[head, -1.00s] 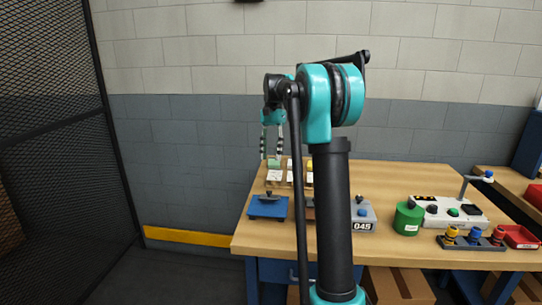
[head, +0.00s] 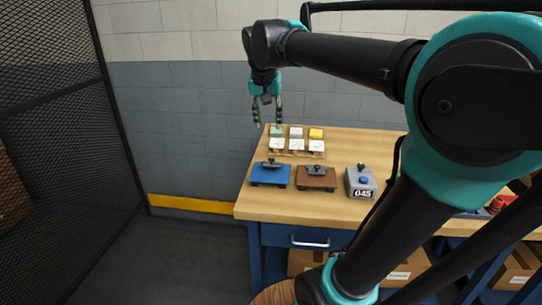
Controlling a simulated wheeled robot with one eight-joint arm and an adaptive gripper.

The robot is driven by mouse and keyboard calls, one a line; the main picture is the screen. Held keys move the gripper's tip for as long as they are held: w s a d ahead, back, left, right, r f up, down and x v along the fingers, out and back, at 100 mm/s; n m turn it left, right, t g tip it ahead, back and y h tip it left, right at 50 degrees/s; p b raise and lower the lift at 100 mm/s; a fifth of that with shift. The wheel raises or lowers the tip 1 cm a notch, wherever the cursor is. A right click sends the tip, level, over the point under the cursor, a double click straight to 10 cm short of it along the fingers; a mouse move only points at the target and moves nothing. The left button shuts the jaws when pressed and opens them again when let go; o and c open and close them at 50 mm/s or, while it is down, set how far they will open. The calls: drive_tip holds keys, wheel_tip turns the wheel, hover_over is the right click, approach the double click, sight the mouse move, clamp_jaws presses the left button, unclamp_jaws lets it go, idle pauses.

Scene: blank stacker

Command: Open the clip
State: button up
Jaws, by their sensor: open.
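A blue plate (head: 270,175) with a dark clip-like part (head: 270,163) on top lies at the table's left front. A brown plate (head: 316,179) with a similar dark part (head: 316,170) lies just right of it. I cannot tell which of them is the clip, or whether either is open. My gripper (head: 267,123) hangs fingers down above the table's back left corner, behind and above the blue plate. Its two fingers are apart with nothing between them.
Behind the plates stands a wooden rack (head: 316,154) with green, white and yellow blocks and white cards. A grey box marked 045 (head: 361,183) with a knob stands right of the brown plate. My arm hides the table's right part. A mesh fence (head: 60,130) stands at left.

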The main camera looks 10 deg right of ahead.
sight(271, 159)
drive_tip(key=x, duration=1.7)
drive_tip(key=shift+w, duration=0.1)
clamp_jaws()
